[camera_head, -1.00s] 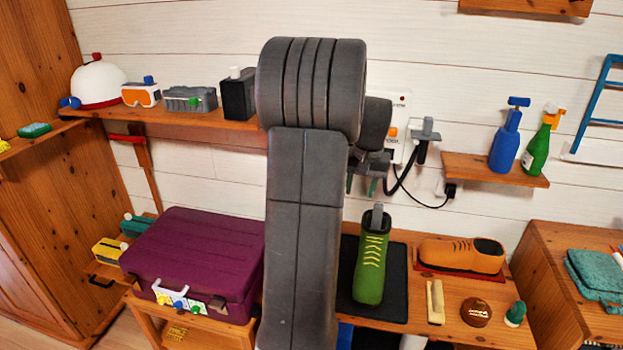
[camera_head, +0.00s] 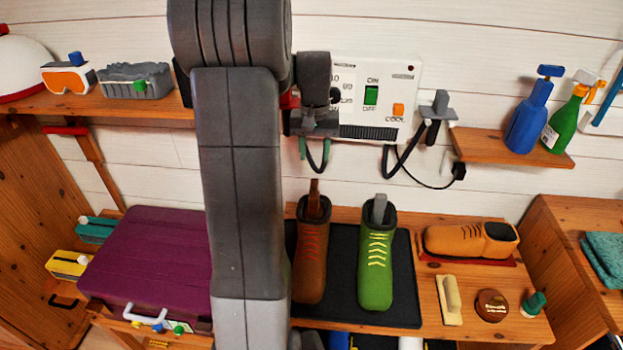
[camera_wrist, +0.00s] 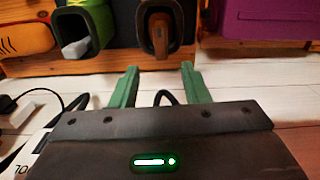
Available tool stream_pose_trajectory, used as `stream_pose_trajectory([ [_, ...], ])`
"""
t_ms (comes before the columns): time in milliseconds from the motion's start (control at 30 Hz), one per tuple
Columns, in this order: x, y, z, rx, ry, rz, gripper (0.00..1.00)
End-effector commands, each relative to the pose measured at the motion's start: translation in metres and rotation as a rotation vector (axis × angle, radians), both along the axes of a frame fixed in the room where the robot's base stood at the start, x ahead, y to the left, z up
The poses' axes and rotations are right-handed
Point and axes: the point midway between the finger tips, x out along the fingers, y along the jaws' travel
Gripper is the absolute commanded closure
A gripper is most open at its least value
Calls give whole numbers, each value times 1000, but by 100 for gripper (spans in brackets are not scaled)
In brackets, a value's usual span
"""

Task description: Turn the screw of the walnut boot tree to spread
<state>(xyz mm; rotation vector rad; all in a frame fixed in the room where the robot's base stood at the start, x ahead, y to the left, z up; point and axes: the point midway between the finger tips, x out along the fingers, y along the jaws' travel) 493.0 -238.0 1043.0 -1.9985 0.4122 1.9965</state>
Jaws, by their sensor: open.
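A brown boot (camera_head: 310,262) with orange laces stands on a black mat (camera_head: 345,315). A brown wooden boot tree (camera_head: 314,203) sticks up from its opening; I take this for the walnut one. The tree (camera_wrist: 160,38) also shows in the boot's opening in the wrist view. I cannot make out its screw. My gripper (camera_head: 314,152) is open and empty, above the boot and apart from it in the head view. In the wrist view, my gripper (camera_wrist: 160,70) has its two green fingers apart, pointing toward the boot.
A green boot (camera_head: 376,270) with a grey tree stands close on the right. A purple suitcase (camera_head: 155,260) is on the left. A white wall box (camera_head: 385,85) with hanging dark cables is behind my gripper. An orange shoe (camera_head: 460,239), a brush (camera_head: 449,300) and a tin (camera_head: 491,305) are further right.

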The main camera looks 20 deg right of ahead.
Motion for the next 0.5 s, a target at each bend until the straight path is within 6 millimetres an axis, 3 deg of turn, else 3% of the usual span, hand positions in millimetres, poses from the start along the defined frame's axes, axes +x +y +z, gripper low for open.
stream_pose_trajectory([
  [300, 0, 0, -69, 2, 4, 1, 58],
  [500, 0, 0, -94, 1, 2, 1, 58],
])
